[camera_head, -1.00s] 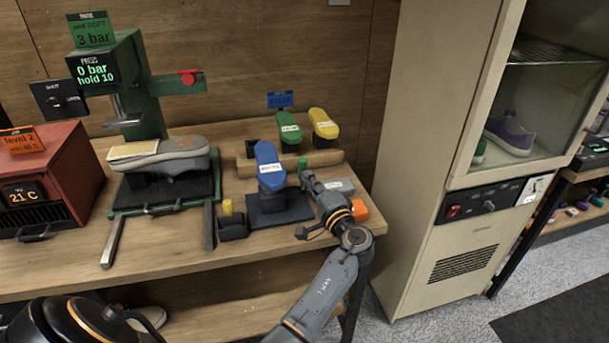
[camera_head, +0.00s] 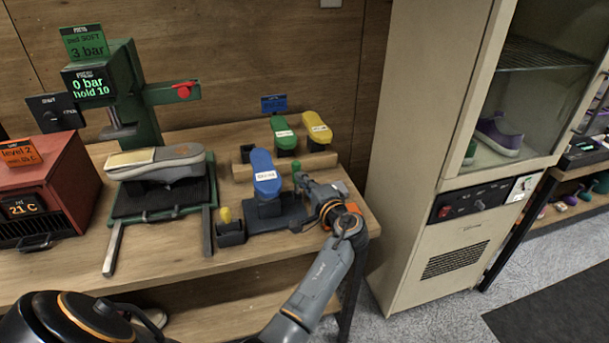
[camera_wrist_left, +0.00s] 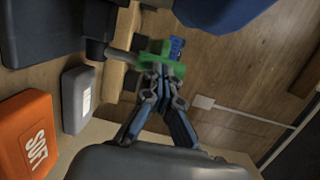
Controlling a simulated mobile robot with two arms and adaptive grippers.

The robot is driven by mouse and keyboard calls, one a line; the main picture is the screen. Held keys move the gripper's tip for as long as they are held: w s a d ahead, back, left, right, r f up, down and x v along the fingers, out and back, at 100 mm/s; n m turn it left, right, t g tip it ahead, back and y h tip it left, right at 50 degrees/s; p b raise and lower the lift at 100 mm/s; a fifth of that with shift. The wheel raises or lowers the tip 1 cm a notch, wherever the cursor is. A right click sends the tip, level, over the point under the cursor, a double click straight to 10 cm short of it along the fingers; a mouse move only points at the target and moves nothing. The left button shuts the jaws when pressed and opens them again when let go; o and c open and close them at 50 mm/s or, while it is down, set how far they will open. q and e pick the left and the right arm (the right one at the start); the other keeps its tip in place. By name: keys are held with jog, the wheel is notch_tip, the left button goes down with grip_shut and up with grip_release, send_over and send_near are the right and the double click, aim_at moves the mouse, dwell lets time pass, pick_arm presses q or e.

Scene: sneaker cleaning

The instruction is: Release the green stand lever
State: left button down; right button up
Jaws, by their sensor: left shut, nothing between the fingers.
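The green stand lever (camera_head: 297,166) stands upright beside the dark stand that holds a blue last (camera_head: 265,172). In the left wrist view its green grip (camera_wrist_left: 152,61) is at my fingertips, with a grey rod on its left. My left gripper (camera_head: 300,178) reaches in from the right side of the bench, just below the lever's top. In the wrist view the fingers (camera_wrist_left: 162,72) are closed together with nothing between them, touching or very close to the green grip. The fingers partly hide the lever. My right gripper is not in view.
A green last (camera_head: 284,134) and a yellow last (camera_head: 317,128) stand behind on a wooden riser. Grey (camera_wrist_left: 78,98) and orange (camera_wrist_left: 30,135) blocks lie close by my gripper. A green press (camera_head: 134,95) with a sneaker (camera_head: 160,163) is at left, a cabinet (camera_head: 440,150) at right.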

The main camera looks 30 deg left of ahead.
aim_at(299, 167)
pick_arm(q)
jog(key=a+h+p, duration=0.1)
jog(key=p, duration=0.1)
jog(key=w+r+g+h+p, duration=0.1)
jog(key=p, duration=0.2)
jog(key=w+a+g+h+p, duration=0.1)
jog(key=p, duration=0.1)
jog(key=shift+w+a+r+m+p, duration=0.1)
jog(key=shift+a+r+m+p, duration=0.2)
jog(key=shift+a+r, duration=0.05)
jog(key=shift+w+a+f+g+h+p, duration=0.15)
jog(key=shift+w+a+g+h+p, duration=0.15)
jog(key=shift+h, duration=0.3)
jog(key=shift+a+f, duration=0.15)
jog(key=shift+f, duration=0.1)
jog(key=shift+w+a+f, duration=0.25)
jog(key=shift+w+a, duration=0.25)
jog(key=shift+w, duration=0.05)
jog(key=shift+r, duration=0.15)
jog(key=shift+r, duration=0.1)
